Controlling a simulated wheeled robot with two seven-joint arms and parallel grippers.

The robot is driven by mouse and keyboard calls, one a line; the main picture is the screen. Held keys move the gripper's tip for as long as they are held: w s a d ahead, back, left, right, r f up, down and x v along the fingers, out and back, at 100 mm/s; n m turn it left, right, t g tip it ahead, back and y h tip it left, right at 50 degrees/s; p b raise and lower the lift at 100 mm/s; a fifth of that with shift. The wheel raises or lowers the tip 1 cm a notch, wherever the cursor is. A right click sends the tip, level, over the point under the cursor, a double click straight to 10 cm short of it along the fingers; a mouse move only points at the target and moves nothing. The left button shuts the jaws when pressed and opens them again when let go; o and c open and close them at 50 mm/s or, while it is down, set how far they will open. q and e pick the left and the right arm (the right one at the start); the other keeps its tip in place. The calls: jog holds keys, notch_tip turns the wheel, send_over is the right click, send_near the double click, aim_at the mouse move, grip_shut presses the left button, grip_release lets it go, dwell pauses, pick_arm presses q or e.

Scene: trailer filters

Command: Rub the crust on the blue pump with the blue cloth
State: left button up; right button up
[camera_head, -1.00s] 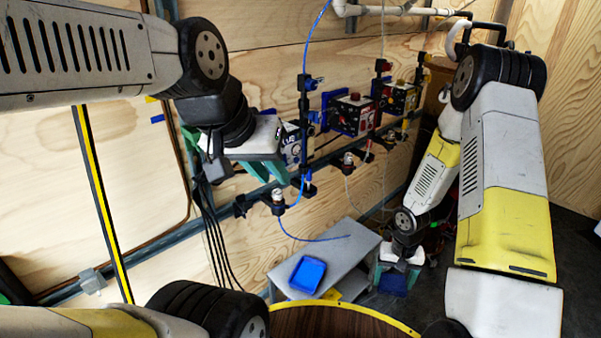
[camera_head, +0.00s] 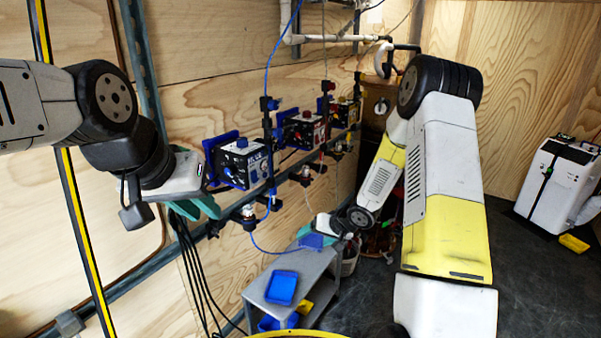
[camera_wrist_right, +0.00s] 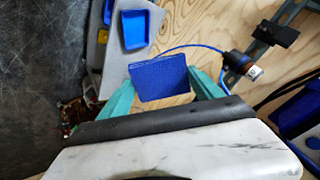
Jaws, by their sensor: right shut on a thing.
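The blue pump (camera_head: 240,166) is mounted on the wall rail, left of the other pumps. It has a blue knob and a dark front with pale marks; I cannot make out the crust clearly. My right gripper (camera_head: 318,238) is shut on the blue cloth (camera_head: 311,241), near the grey bench's back end, below and right of the pump. In the right wrist view, the cloth (camera_wrist_right: 160,78) spans between the green fingers. My left gripper (camera_head: 203,184) is empty, its green fingers apart, close to the left of the blue pump.
A red pump (camera_head: 302,131) and a yellow pump (camera_head: 346,112) sit further right on the rail. A blue tray (camera_head: 282,287) lies on the grey bench (camera_head: 309,265). A blue hose (camera_head: 267,249) hangs below the pumps. A white machine (camera_head: 553,184) stands on open floor at right.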

aim_at(271, 163)
jog(key=w+r+t+y, duration=0.1)
jog(key=r, duration=0.1)
jog(key=w+a+r+t+y, duration=0.1)
jog(key=r, duration=0.2)
jog(key=w+a+r+t+y, duration=0.1)
jog(key=r, duration=0.2)
jog(key=shift+w+r+t+y, duration=0.15)
jog(key=shift+r+t+y, duration=0.15)
jog(key=shift+y, duration=0.1)
notch_tip(271, 163, up, 13)
jog(key=a+n+t+y, duration=0.1)
jog(key=a+n+y, duration=0.1)
jog(key=y, duration=0.3)
jog(key=shift+x, duration=2.7)
jog(key=shift+x, duration=0.95)
jog(key=shift+r, duration=0.15)
jog(key=w+d, duration=0.2)
jog(key=w, duration=0.1)
jog(key=shift+w, duration=0.1)
jog(key=shift+s+a, duration=0.6)
jog(key=shift+s, duration=0.25)
jog(key=shift+s+a, duration=0.6)
jog(key=shift+s, duration=0.25)
